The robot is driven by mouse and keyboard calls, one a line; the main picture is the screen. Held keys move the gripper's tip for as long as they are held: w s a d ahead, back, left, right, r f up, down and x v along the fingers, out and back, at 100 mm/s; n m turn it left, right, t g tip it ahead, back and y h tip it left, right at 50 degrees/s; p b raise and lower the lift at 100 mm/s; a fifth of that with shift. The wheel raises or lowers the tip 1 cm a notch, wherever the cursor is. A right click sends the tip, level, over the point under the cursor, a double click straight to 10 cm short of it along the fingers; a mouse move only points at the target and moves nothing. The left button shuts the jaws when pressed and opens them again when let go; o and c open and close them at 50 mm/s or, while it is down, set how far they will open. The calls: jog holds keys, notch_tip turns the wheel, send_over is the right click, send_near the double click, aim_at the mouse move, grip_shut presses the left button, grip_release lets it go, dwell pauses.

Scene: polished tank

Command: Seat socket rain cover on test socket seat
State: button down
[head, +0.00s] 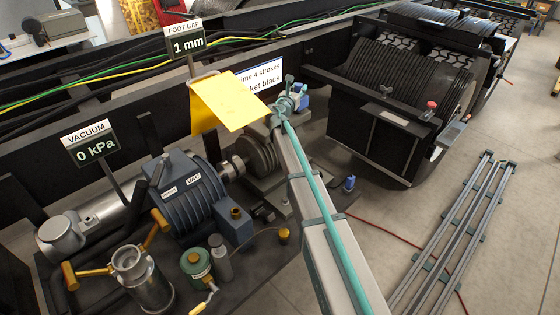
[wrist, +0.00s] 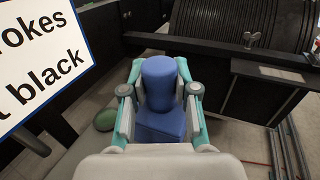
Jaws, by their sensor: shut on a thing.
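My gripper (head: 288,98) is shut on a blue piece (head: 300,90), which I take to be the socket rain cover. In the wrist view the blue piece (wrist: 158,85) has a rounded top and a squarer lower body and sits between the two teal-and-grey fingers. It is held in the air beside the white sign. A small blue fitting (head: 349,184) stands on the dark base at the right of my arm; it may be the test socket seat, but I cannot tell. The two are well apart.
A yellow sheet (head: 228,100) hangs left of my gripper, in front of the white sign (head: 258,78). A blue vacuum motor (head: 183,198) stands at lower left. Grey rails (head: 455,225) lie on open floor.

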jog(key=shift+f+b, duration=0.9)
jog(key=shift+f, duration=0.65)
dwell(2.5)
jog(key=c, duration=1.2)
grip_release()
jog(key=shift+s+a, duration=0.1)
jog(key=shift+s, duration=0.1)
jog(key=shift+s+a, duration=0.15)
jog(key=shift+s, duration=0.15)
jog(key=shift+s+a, duration=0.35)
jog(key=shift+s, duration=0.25)
jog(key=shift+s+a, duration=0.2)
jog(key=shift+s, duration=0.1)
jog(key=shift+s, duration=0.15)
